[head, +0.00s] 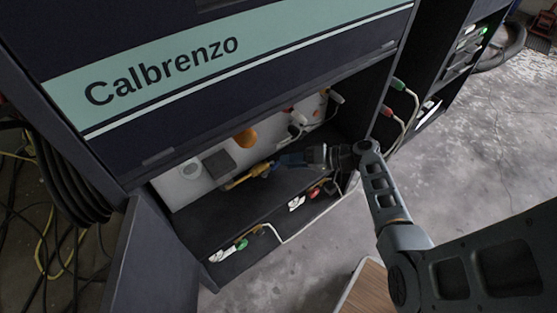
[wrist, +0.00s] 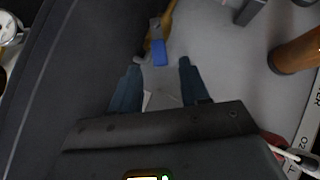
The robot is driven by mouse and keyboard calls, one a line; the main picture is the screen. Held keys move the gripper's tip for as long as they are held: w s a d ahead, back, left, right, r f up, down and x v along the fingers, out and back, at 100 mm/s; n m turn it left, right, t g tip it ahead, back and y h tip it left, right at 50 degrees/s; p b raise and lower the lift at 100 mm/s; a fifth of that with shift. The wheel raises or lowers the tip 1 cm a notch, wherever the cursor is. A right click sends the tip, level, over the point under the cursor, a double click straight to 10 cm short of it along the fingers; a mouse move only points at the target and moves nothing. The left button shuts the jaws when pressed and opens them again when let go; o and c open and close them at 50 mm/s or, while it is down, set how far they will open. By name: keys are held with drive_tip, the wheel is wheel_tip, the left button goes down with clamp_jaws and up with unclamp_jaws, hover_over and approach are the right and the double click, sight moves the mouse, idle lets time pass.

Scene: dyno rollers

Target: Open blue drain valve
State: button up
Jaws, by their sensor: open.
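The blue drain valve handle (wrist: 160,53) shows in the wrist view, on a brass-coloured pipe fitting (wrist: 168,18). My gripper (wrist: 158,71) is open, with one finger on each side of the handle's line. The handle's near end lies just ahead of and between the fingertips, and I see no contact. In the head view my gripper (head: 281,161) reaches into the open lower bay of the cabinet, beside the brass fitting (head: 247,177). There the blue handle is hard to tell apart from my fingers.
The dark Calbrenzo cabinet (head: 250,75) overhangs the bay. An orange knob (head: 245,138) and a grey box (head: 218,165) sit on the bay's pale back wall. A dark open door (head: 152,255) stands at the left. A gauge (wrist: 10,28) shows at the wrist view's left edge.

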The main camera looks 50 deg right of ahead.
sight(278, 165)
drive_tip(key=shift+b+x, duration=0.3)
drive_tip(key=shift+x, duration=2.05)
clamp_jaws()
